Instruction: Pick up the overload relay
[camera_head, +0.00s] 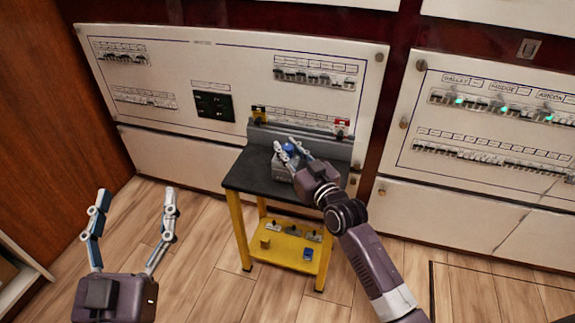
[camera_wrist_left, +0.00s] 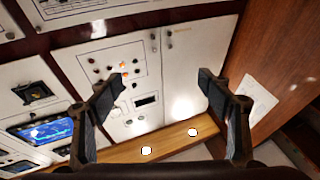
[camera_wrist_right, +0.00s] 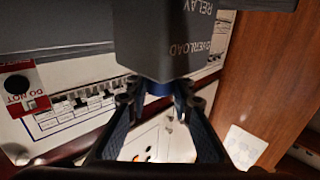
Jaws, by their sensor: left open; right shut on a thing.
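The overload relay (camera_head: 281,171) is a grey box with a blue knob (camera_head: 289,149) on top, at the black top of the small yellow-legged stand (camera_head: 243,176). In the right wrist view the relay (camera_wrist_right: 165,45) shows its upside-down lettering. My right gripper (camera_head: 287,147) is shut on the blue knob, its fingers meeting at it in the right wrist view (camera_wrist_right: 157,92). I cannot tell whether the relay touches the stand top. My left gripper (camera_head: 137,195) is open and empty, over the floor at the left; its spread fingers show in the left wrist view (camera_wrist_left: 155,84).
A breaker panel (camera_head: 170,65) stands behind the stand, and another (camera_head: 480,130) to the right. The yellow lower shelf (camera_head: 283,249) holds several small parts. Floor at the left is clear.

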